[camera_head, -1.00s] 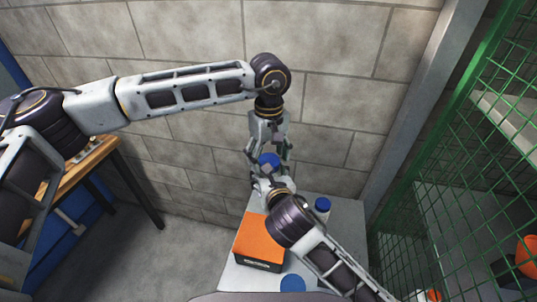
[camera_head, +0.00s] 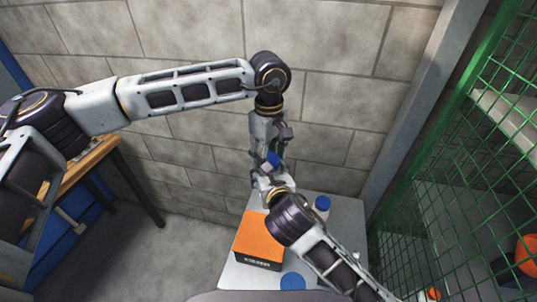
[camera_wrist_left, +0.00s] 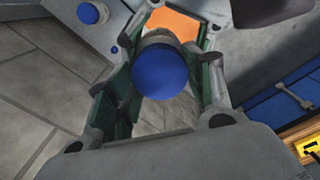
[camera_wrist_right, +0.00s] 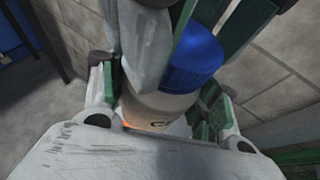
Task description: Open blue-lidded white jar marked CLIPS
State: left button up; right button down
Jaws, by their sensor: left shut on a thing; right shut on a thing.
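The white jar (camera_wrist_right: 160,108) with a blue lid (camera_wrist_right: 193,62) is held upright between my grippers above the table's back edge. Part of its dark lettering, a "C", shows in the right wrist view; the rest is hidden. My right gripper (camera_wrist_right: 163,105) is shut on the jar's white body, from the side. My left gripper (camera_wrist_left: 165,62) comes from above and is shut on the blue lid, which also shows in the left wrist view (camera_wrist_left: 160,75). In the head view a little of the lid (camera_head: 273,159) shows between the left fingers. The lid looks seated on the jar.
An orange box (camera_head: 260,238) stands on the grey table (camera_head: 347,240). Two other blue-lidded things stand there, one at the back right (camera_head: 322,203) and one at the front (camera_head: 292,282). A block wall (camera_head: 330,85) is close behind. Green mesh (camera_head: 450,190) stands at right.

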pick_arm(q)
jog(key=n, duration=0.3)
jog(key=shift+n, duration=0.4)
jog(key=n, duration=0.4)
jog(key=shift+n, duration=0.3)
jog(key=n, duration=0.8)
jog(key=shift+r, duration=1.25)
dwell(0.7)
jog(key=shift+d+r, duration=0.1)
jog(key=shift+r, duration=1.85)
pick_arm(e)
jog(key=shift+s, duration=0.1)
